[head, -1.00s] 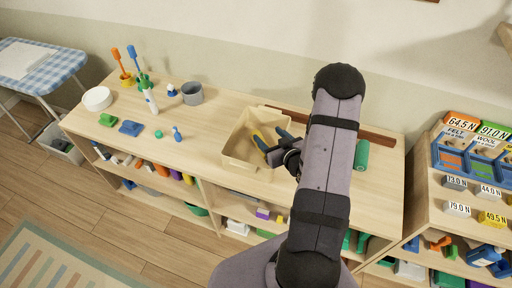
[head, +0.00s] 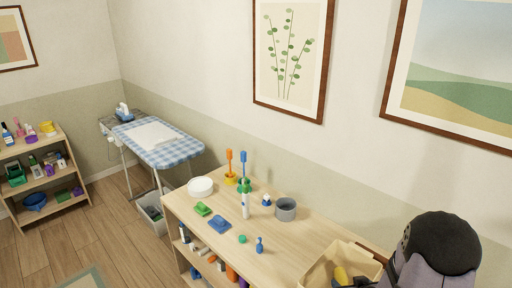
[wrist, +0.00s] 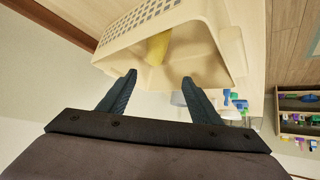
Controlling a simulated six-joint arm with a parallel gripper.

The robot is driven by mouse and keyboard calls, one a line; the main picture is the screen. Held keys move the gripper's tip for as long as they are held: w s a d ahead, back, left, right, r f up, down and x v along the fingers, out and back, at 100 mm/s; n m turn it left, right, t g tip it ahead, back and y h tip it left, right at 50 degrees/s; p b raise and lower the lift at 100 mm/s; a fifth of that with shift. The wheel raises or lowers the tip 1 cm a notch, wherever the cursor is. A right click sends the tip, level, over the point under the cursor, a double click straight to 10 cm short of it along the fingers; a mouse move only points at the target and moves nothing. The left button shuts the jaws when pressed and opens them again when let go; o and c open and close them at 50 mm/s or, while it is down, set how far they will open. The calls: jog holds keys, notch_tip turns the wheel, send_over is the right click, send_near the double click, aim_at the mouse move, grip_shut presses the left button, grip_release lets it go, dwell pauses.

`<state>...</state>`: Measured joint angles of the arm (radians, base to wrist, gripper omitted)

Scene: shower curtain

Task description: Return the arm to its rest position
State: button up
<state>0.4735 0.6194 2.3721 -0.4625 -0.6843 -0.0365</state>
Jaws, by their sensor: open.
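My gripper (wrist: 160,76) is open in the wrist view, its two dark fingers apart with nothing between them. The beige bin (wrist: 190,68) is just beyond the fingertips, with a yellow object (wrist: 157,47) inside it. In the head view my arm (head: 432,262) stands at the bottom right corner, beside the bin (head: 325,262). The yellow object (head: 341,275) shows partly in the bin there. My gripper's fingers are not clearly seen in the head view.
A checked ironing board (head: 180,150) stands behind left.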

jog(key=s+a+r+g, duration=0.4)
jog(key=s+a, duration=0.3)
jog(key=s, duration=0.3)
jog(key=s+a+r+g, duration=0.4)
jog(key=s+a, duration=0.3)
jog(key=s, duration=0.4)
jog(key=shift+s+r+m+g+y, duration=0.2)
jog(key=shift+r+m+g+y, duration=0.15)
jog(key=shift+g, duration=0.35)
jog(key=shift+a, duration=0.1)
notch_tip(320, 180, down, 24)
jog(key=b, duration=2.4)
